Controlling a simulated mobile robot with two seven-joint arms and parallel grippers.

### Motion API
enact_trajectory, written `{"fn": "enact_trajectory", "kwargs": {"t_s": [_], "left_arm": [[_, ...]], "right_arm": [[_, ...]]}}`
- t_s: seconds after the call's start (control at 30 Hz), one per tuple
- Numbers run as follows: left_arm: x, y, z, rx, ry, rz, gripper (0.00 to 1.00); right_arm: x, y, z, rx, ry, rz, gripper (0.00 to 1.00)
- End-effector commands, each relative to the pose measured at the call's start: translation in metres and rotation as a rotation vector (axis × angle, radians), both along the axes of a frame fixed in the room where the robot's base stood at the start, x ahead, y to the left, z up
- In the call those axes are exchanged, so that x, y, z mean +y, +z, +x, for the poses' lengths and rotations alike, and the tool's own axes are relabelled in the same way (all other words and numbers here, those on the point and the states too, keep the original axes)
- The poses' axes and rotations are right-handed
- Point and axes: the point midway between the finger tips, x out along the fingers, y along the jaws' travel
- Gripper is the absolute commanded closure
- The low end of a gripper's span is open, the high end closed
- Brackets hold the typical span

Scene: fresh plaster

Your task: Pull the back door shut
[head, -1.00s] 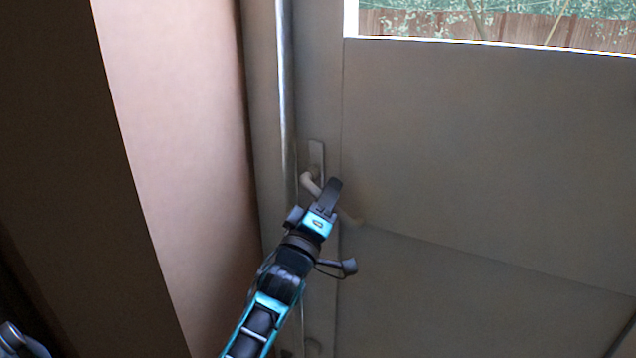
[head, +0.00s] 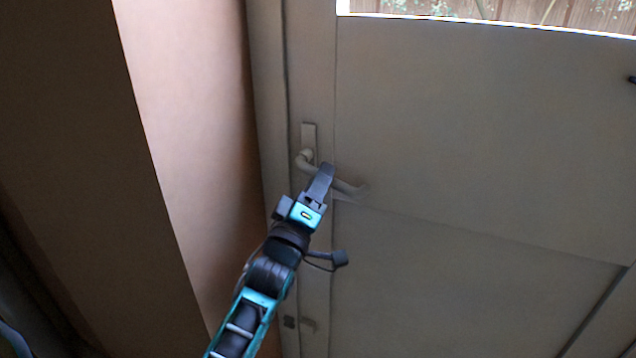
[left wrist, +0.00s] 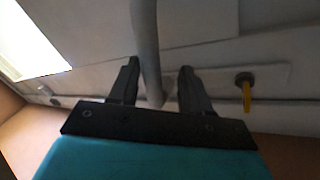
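The back door (head: 470,130) is a grey-beige panel with a window at its top, filling the right of the head view. Its edge lies close along the frame (head: 268,120), with no bright gap showing between them. The lever handle (head: 346,187) sits near that edge. My left gripper (head: 323,174) is at the handle, covering part of the lever. In the left wrist view, the handle (left wrist: 148,45) passes between the two spread fingers of the gripper (left wrist: 158,78), with space beside it. My right gripper is not in view.
A pinkish plaster wall (head: 190,130) stands left of the door frame, with a dark surface further left. A yellow key (left wrist: 246,96) shows beside the handle in the left wrist view. Small fittings (head: 300,322) show low on the door edge.

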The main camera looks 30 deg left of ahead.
Motion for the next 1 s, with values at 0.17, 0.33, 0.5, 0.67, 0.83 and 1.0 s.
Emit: {"fn": "enact_trajectory", "kwargs": {"t_s": [0.17,0.33,0.5,0.67,0.83,1.0], "left_arm": [[0.0,-0.001,0.001,0.004,0.0,0.001,0.54],[0.0,-0.002,0.0,0.005,0.0,0.001,0.54],[-0.002,-0.008,-0.013,0.006,-0.001,0.0,0.54],[-0.004,-0.019,-0.041,0.007,0.0,-0.001,0.54],[-0.007,-0.031,-0.073,0.007,0.001,0.0,0.54],[-0.009,-0.041,-0.099,0.005,0.001,0.0,0.54]], "right_arm": [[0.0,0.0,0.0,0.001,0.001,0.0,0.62],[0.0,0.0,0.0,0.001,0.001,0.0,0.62],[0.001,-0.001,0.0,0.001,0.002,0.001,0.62],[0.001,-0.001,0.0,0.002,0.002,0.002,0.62],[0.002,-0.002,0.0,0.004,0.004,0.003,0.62],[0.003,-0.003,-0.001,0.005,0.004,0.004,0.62]]}}
